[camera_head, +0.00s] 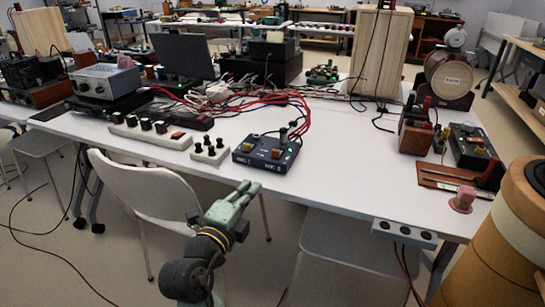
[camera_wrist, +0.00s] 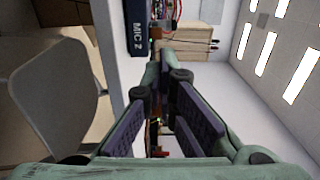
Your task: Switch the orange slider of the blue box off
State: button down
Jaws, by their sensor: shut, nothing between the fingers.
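The blue box (camera_head: 262,160) stands near the front edge of the white table, in the middle of the head view. An orange slider (camera_head: 276,153) is on its top, beside a yellow one (camera_head: 246,147); a small green light glows near its right side. I cannot tell the slider's exact position. My gripper (camera_head: 249,187) is shut and empty, in front of the table edge and below the box, apart from it. In the wrist view the box's side (camera_wrist: 138,38) reads "MIC 2", rotated, left of my gripper's fingertips (camera_wrist: 165,68).
A small white block with black knobs (camera_head: 210,150) stands just left of the box, and a white power strip (camera_head: 150,132) lies beyond it. Red cables (camera_head: 290,98) run behind. A white chair (camera_head: 150,195) is left of my arm.

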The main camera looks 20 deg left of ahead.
jog(key=p, duration=0.5)
send_near(275, 152)
jog(key=w, duration=0.6)
jog(key=shift+w+d+r, duration=0.1)
jog(key=shift+w+d, duration=0.05)
jog(key=shift+w, duration=0.35)
